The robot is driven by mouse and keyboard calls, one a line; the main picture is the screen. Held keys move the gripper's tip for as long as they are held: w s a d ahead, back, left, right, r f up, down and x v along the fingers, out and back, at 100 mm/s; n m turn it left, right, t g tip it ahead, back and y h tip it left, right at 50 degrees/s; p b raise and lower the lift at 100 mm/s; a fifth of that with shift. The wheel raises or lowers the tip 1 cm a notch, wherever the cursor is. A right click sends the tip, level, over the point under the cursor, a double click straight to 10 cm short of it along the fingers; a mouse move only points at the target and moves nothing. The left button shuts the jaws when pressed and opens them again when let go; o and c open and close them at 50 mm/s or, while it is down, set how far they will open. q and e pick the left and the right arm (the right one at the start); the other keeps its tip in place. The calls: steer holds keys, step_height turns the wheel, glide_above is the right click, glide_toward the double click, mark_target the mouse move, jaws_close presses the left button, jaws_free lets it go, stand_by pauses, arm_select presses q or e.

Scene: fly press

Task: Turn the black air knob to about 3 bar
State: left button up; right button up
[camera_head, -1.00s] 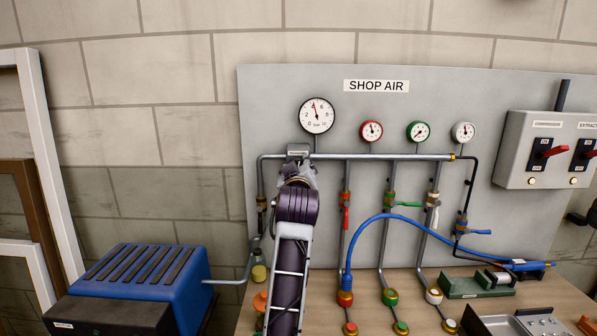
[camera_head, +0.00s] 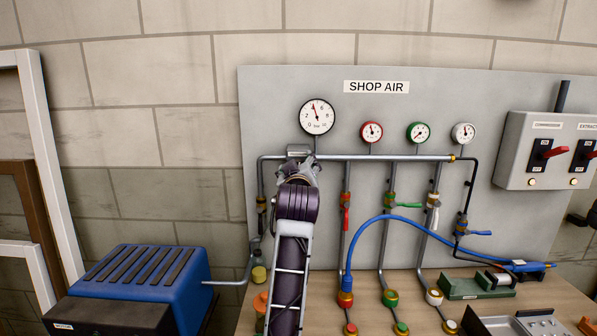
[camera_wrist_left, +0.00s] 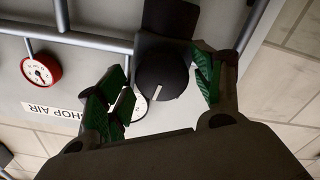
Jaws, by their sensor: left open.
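The black air knob (camera_wrist_left: 162,72) shows in the left wrist view, round, with a pale mark on its lower rim. My left gripper (camera_wrist_left: 160,88) is open there, with its green finger pads on either side of the knob. I cannot tell whether either pad touches it. In the head view my left gripper (camera_head: 298,172) is in front of the pipes below the large white gauge (camera_head: 317,116), and my arm hides the knob. The large gauge's needle points up and slightly left, near mid-scale. My right gripper is not in view.
A grey pipe (camera_head: 370,157) runs across the panel under the red (camera_head: 371,132), green (camera_head: 418,132) and white (camera_head: 463,133) gauges. A blue hose (camera_head: 375,225) arcs over the bench. A blue compressor (camera_head: 150,280) stands at left and a switch box (camera_head: 545,150) at right.

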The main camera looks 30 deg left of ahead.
mark_target(298, 160)
arm_select(q)
steer(key=shift+a+r, duration=0.1)
steer(key=shift+r, duration=2.15)
steer(key=shift+d+r, duration=0.2)
steer(key=shift+r, duration=0.95)
steer(key=shift+a+r, duration=0.1)
steer(key=shift+r, duration=1.2)
